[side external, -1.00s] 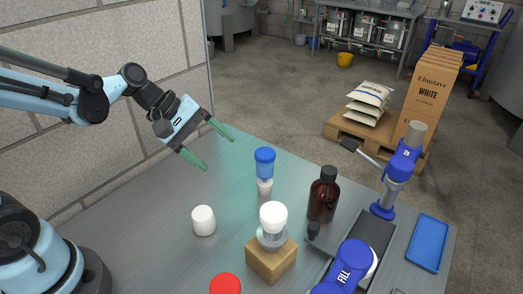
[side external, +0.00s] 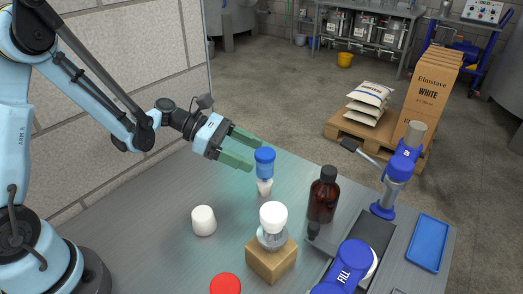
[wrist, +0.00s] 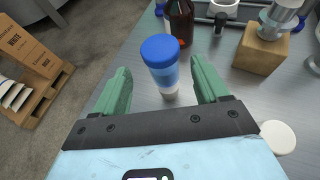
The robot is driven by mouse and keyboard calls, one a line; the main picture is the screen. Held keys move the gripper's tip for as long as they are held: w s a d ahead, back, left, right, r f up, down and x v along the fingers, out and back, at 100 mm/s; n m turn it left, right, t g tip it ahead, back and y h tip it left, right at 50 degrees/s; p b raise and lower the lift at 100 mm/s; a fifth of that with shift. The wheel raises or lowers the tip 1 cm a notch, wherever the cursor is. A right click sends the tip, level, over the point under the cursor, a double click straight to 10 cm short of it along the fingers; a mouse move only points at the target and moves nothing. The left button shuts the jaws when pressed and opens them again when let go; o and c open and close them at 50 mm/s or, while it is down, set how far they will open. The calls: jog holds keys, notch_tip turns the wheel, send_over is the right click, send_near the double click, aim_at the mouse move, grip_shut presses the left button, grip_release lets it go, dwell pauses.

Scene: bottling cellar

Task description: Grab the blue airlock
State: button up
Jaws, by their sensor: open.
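The blue airlock (side external: 264,162) stands upright on the metal table, with a blue cap, a clear bluish body and a white lower end. In the wrist view the airlock (wrist: 161,60) shows between and a little beyond the two green fingers. My gripper (side external: 255,152) is open and roughly level, its fingertips close to the airlock's upper part at its left in the side view. In the wrist view my gripper (wrist: 160,78) has clear gaps on both sides of the airlock. I cannot tell whether either finger touches it.
A brown bottle (side external: 323,195) stands right of the airlock. A wooden block (side external: 270,262) carries a clear vessel with a white cap (side external: 273,215). A white stopper (side external: 204,220) and a red cap (side external: 225,284) are nearer. A blue tray (side external: 427,243) lies at the right.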

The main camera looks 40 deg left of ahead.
aim_at(272, 175)
jog(key=shift+s+f+x, duration=0.1)
jog(key=shift+x, duration=1.6)
jog(key=shift+s+f+x, duration=0.1)
jog(key=shift+f+x, duration=0.05)
jog(key=shift+x, duration=1.6)
jog(key=shift+c, duration=0.2)
jog(key=c, duration=1)
